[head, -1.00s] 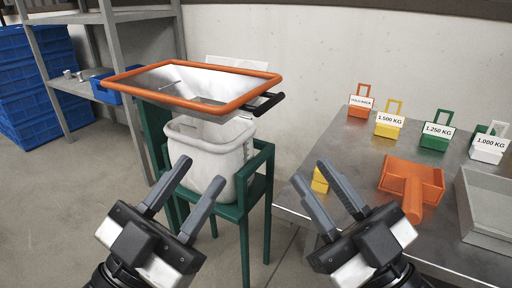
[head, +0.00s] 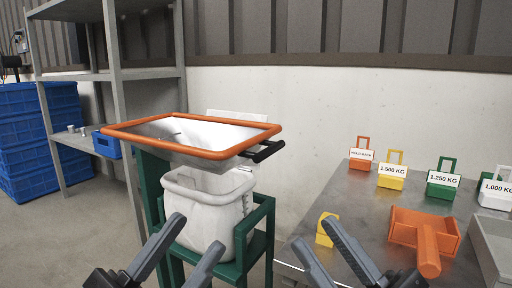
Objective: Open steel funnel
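The steel funnel (head: 195,133) has an orange rim and stands on a green frame (head: 150,180) at the left centre. A black handle (head: 265,151) sticks out at its right front side. My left gripper (head: 196,240) is open and empty, low in front of the bin. My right gripper (head: 315,245) is open and empty, low by the left edge of the steel table. Its lower parts are cut off by the picture's bottom edge.
A steel table (head: 345,210) at the right holds an orange scoop (head: 425,238), a yellow block (head: 326,229), a grey tray (head: 492,250) and several labelled weights, one yellow (head: 392,176). Grey shelving (head: 115,80) and blue crates (head: 30,140) stand at the left.

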